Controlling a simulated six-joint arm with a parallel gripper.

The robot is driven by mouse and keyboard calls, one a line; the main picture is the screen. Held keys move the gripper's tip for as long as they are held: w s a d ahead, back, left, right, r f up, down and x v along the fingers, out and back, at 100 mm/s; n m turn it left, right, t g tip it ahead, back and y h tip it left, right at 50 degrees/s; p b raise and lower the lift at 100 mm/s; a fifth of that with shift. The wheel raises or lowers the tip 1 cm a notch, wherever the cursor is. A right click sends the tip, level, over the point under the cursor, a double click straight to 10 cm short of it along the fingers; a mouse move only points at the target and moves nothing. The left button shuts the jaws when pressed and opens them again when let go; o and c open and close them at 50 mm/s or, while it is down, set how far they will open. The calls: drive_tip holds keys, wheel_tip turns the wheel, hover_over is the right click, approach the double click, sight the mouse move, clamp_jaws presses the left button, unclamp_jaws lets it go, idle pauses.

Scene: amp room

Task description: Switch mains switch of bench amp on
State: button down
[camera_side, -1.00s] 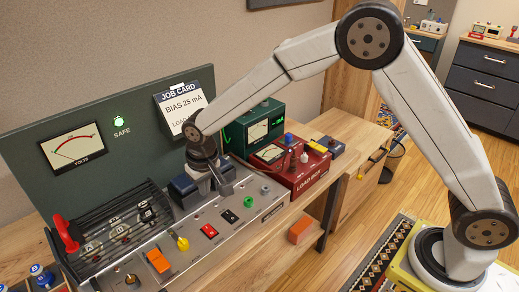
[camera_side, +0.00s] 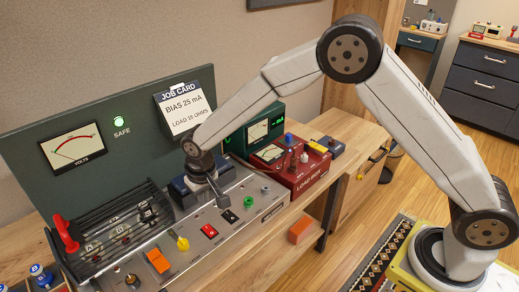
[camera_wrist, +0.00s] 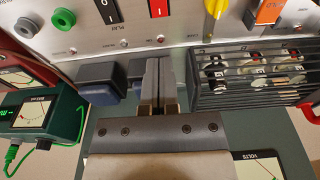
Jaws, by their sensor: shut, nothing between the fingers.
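The bench amp (camera_side: 185,235) has a sloped grey front panel. On it are a red rocker switch (camera_side: 208,231), a black rocker switch (camera_side: 229,215) and an orange switch (camera_side: 157,261). In the wrist view the red rocker (camera_wrist: 159,8), black rocker (camera_wrist: 107,8) and orange switch (camera_wrist: 268,10) lie along the top edge. I cannot read which is labelled mains. My gripper (camera_side: 223,200) is shut and empty, low over the rear of the panel, beside the dark blue transformer blocks (camera_wrist: 100,82). In the wrist view its fingertips (camera_wrist: 159,62) point towards the panel, apart from the rockers.
A yellow knob (camera_side: 183,243) stands left of the red rocker; a green terminal (camera_side: 265,190) is at the right. The slatted cage (camera_side: 110,235) with a red lever (camera_side: 66,233) is at left. The job card (camera_side: 185,105) hangs behind my wrist. A red load box (camera_side: 297,170) stands right.

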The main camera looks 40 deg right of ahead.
sight(209, 229)
drive_tip(key=f, duration=0.3)
drive_tip(key=w+f, duration=0.1)
drive_tip(key=f, duration=0.6)
drive_tip(key=shift+w+f, duration=0.15)
drive_tip(key=shift+f, duration=0.05)
drive_tip(key=shift+f, duration=0.25)
idle(0.5)
drive_tip(key=shift+s+r, duration=0.3)
drive_tip(key=shift+s, duration=0.4)
drive_tip(key=shift+r, duration=0.1)
wheel_tip(209, 229, up, 14)
drive_tip(key=w, duration=0.1)
drive_tip(key=shift+w, duration=0.35)
